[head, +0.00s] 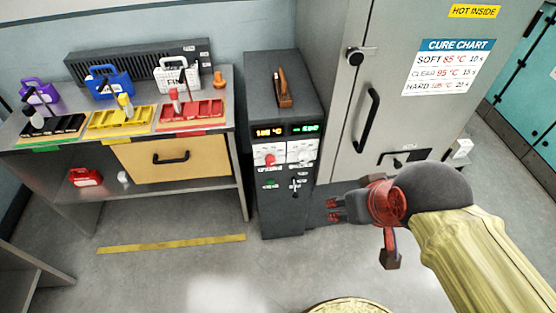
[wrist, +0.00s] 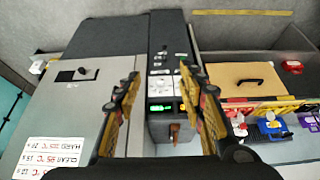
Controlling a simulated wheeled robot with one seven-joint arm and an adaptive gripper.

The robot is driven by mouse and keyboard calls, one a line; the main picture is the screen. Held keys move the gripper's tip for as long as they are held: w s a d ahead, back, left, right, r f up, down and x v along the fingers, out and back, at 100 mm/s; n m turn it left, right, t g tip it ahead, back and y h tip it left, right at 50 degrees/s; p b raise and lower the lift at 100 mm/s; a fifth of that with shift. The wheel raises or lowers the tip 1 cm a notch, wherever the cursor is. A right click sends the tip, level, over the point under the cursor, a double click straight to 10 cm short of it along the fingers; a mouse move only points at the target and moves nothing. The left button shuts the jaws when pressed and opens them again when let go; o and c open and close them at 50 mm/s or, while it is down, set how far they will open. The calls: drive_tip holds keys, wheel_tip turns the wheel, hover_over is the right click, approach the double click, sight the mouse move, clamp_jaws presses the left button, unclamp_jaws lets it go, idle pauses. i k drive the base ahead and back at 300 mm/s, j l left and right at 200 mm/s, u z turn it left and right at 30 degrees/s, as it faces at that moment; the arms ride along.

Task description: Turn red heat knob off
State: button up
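The knob's exact setting is too small to read. My gripper (head: 334,210) is to the right of the cabinet front and lower than the knob, apart from it. In the wrist view my gripper (wrist: 160,74) has its two fingers wide apart with nothing between them. The panel shows between them, upside down, with the green display (wrist: 160,107). The right finger hides the red knob there.
A grey oven cabinet (head: 400,120) with a handle stands right of the control cabinet. A bench (head: 240,185) with coloured trays and a yellow drawer (head: 170,158) stands left. A wooden-handled lever (head: 283,90) is on the cabinet top. Floor in front is clear.

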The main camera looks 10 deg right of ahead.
sight(270, 161)
drive_tip(key=j, duration=1.7)
drive_tip(key=i+z, duration=0.05)
